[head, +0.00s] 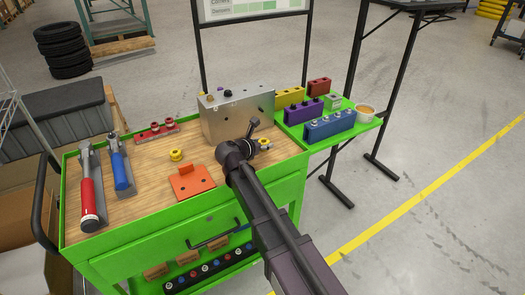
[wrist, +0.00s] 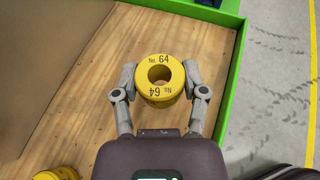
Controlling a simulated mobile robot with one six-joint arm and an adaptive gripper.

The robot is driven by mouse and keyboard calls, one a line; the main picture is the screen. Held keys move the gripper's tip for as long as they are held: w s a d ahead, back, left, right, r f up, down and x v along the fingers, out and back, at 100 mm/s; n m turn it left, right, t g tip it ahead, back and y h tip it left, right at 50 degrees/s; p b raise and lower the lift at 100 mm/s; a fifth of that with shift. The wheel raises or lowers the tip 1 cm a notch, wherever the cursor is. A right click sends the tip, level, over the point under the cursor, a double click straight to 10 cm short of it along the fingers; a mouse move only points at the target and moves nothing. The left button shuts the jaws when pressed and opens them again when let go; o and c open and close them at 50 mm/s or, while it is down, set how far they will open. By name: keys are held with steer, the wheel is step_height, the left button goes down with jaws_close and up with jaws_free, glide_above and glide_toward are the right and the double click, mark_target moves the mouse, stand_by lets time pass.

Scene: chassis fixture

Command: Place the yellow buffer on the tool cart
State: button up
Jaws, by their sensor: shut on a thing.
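In the wrist view a yellow buffer (wrist: 161,79), a ring marked "No. 64" with a round centre hole, sits upright between the two fingers. My gripper (wrist: 160,82) is shut on it from both sides. It is over the wooden top of the green tool cart (wrist: 232,95); I cannot tell if it touches the wood. Another yellow buffer (head: 177,155) stands on the cart's wooden top, left of the block.
An orange plate (head: 191,182) lies in front of the block. Red (head: 90,190) and blue (head: 122,172) tools lie at left. A red strip (head: 158,131) is behind. Coloured blocks and a bowl (head: 364,112) stand on the right side shelf. A yellow piece (wrist: 57,174) shows at the wrist view's bottom left.

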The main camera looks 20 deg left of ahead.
mark_target(263, 155)
steer(key=shift+w+a, duration=0.3)
steer(key=shift+w, duration=0.1)
steer(key=shift+f, duration=0.1)
steer(key=shift+f+b, duration=1.75)
steer(key=shift+b, duration=0.05)
steer(key=shift+f, duration=0.1)
steer(key=o, duration=1.1)
steer(key=shift+r, duration=0.2)
